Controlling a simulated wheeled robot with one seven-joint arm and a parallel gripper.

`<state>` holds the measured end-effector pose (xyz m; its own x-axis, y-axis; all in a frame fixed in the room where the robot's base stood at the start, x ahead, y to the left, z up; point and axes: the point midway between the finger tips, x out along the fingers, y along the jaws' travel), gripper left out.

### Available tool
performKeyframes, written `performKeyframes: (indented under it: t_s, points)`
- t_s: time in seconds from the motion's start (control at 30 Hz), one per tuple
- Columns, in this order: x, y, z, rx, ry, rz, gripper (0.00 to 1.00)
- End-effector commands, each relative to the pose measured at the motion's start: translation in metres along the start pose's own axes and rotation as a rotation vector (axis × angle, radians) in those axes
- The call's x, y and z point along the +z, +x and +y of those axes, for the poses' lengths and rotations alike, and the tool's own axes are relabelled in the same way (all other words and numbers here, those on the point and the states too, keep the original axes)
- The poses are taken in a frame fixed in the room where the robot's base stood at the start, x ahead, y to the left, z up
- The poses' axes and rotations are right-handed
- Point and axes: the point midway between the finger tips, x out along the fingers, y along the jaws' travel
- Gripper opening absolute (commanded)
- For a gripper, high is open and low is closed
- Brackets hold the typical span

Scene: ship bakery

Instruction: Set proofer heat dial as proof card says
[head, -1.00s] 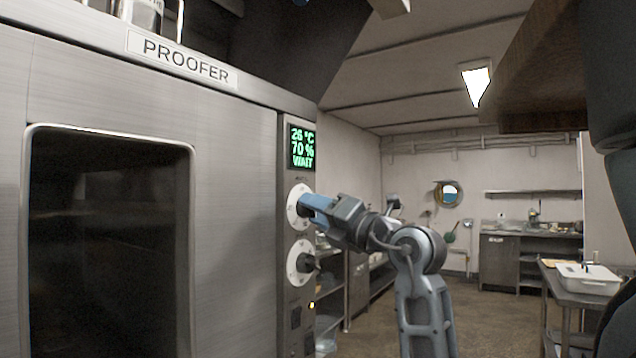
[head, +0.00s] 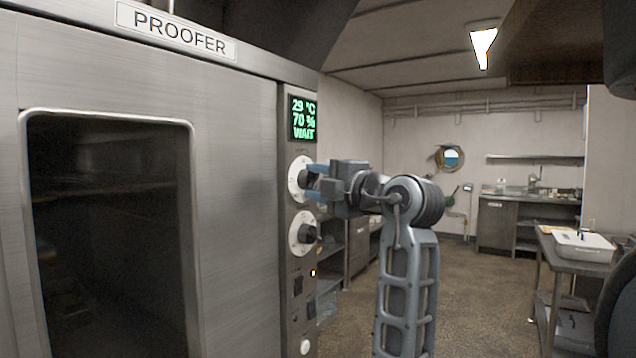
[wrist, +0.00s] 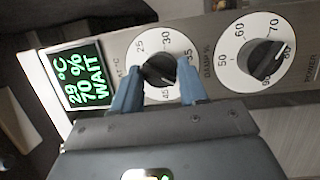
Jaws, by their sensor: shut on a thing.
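The proofer (head: 235,200) stands at the left with a dark glass door. Its green display (head: 303,118) reads 29 °C, 70 % and WAIT, and shows sideways in the wrist view (wrist: 83,80). The upper dial, the heat dial (head: 297,180), has a black knob (wrist: 160,70) on a white face with marks such as 25, 30 and 35. My gripper (head: 314,182) is shut on this knob, with blue fingers on both sides of it in the wrist view (wrist: 158,90). The lower damp dial (head: 304,233) is untouched by the gripper. I see no proof card.
Switches and a small lit lamp (head: 313,272) sit below the dials. A steel table with a white tub (head: 584,246) stands at the right. Counters and a porthole (head: 449,158) are at the back. The floor (head: 470,290) between is open.

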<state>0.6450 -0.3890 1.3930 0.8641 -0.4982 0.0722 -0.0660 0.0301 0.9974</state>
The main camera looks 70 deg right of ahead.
Motion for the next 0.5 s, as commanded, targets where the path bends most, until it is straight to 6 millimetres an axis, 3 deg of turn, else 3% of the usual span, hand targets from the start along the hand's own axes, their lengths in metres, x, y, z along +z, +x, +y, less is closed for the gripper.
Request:
performKeyframes:
  t_s: [0.5]
  points:
    - [0.0005,0.0005,-0.0005,-0.018,0.054,-0.005,0.12]
